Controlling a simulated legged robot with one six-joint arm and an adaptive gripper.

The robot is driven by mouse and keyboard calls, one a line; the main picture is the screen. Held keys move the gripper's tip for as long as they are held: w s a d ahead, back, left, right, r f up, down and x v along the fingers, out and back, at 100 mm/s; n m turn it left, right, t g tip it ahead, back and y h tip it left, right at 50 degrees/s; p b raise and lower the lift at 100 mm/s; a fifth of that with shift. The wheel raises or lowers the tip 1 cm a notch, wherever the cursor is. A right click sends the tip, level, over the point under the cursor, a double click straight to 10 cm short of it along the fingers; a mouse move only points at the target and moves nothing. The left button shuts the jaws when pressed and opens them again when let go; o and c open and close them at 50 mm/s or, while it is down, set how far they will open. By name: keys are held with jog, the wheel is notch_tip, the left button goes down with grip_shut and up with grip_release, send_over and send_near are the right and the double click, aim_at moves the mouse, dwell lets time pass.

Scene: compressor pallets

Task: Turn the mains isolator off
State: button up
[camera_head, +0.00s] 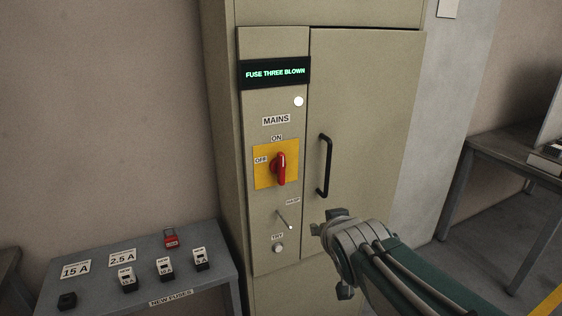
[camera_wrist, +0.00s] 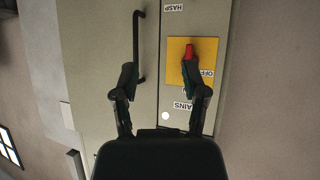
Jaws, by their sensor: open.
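The mains isolator has a red rotary handle (camera_head: 280,168) on a yellow plate (camera_head: 262,178). The handle stands upright, in line with the ON label (camera_head: 277,138); the OFF label (camera_head: 261,160) is to its left. My gripper (camera_head: 322,240) is below and to the right of the handle, in front of the cabinet, apart from it. In the wrist view, which looks upside down, my gripper (camera_wrist: 160,75) is open with nothing between its fingers. The red handle (camera_wrist: 189,51) shows there at the tip of the right finger, which overlaps part of the yellow plate (camera_wrist: 177,51).
A black door handle (camera_head: 324,165) stands out right of the panel. A small hasp lever (camera_head: 284,219) and TRY button (camera_head: 278,249) sit below the isolator. The display (camera_head: 275,73) reads FUSE THREE BLOWN. A bench (camera_head: 205,285) at left holds fuses and a red padlock (camera_head: 171,240).

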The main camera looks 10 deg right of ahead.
jog(key=w+r+n+t+y, duration=0.15)
jog(key=w+t, duration=0.25)
jog(key=w, duration=0.4)
jog(key=n+t+y, duration=0.2)
jog(key=y, duration=0.2)
send_near(283, 163)
jog(key=shift+m, duration=0.25)
jog(key=x, duration=1.1)
jog(key=shift+w, duration=0.1)
jog(key=shift+r, duration=0.1)
grip_shut()
